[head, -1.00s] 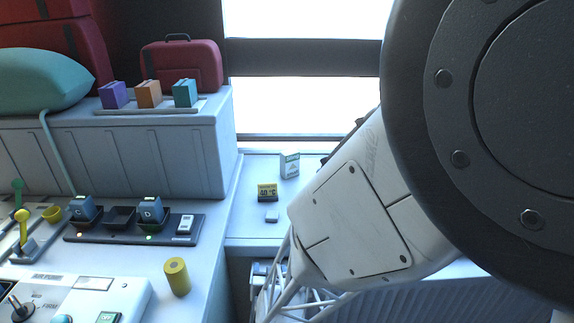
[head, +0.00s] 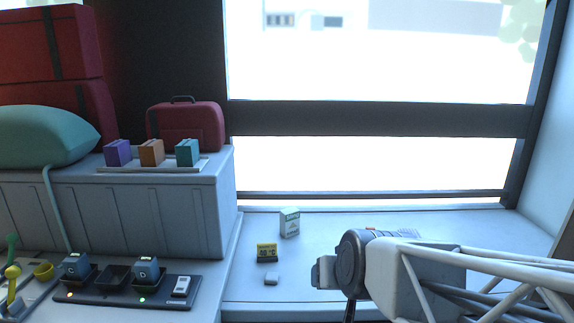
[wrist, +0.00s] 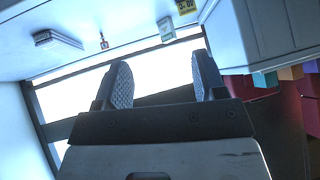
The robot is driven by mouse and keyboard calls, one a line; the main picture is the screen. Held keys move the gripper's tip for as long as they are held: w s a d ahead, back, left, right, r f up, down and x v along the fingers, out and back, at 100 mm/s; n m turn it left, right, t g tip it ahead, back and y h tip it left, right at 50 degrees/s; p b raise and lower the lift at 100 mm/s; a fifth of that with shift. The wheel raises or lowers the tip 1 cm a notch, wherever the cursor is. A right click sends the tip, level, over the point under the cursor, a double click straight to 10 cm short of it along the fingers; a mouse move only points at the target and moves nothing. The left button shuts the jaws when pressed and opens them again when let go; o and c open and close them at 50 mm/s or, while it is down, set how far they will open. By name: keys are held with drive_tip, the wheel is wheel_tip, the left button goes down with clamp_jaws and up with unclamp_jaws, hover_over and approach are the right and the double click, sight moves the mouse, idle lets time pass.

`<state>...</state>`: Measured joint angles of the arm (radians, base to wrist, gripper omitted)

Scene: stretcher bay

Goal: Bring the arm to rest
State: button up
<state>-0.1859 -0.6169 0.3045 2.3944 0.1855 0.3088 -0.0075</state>
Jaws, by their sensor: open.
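In the wrist view my gripper (wrist: 162,78) has its two dark, ribbed fingers spread wide with nothing between them. Beyond the gap are the bright window and its dark frame. In the head view my arm reaches in from the right as a white lattice link, ending at a dark round joint above the counter. I cannot make out the fingers there.
Chargers (head: 146,271), coloured blocks (head: 151,153) and a red bag (head: 185,127) are farther left.

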drive_tip(key=s+d+r+g+h, duration=0.1)
drive_tip(key=s+d+r, duration=0.35)
drive_tip(key=s, duration=0.25)
drive_tip(key=s+d+r+g+h, duration=0.1)
drive_tip(key=s+d+r+g, duration=0.1)
drive_tip(key=s+d+r, duration=0.45)
wheel_tip(320, 180, down, 12)
drive_tip(key=a+g, duration=0.1)
drive_tip(key=g, duration=0.1)
drive_tip(key=shift+w+a+r+m+g, duration=0.2)
drive_tip(key=shift+a+m+g, duration=0.1)
drive_tip(key=shift+g, duration=0.1)
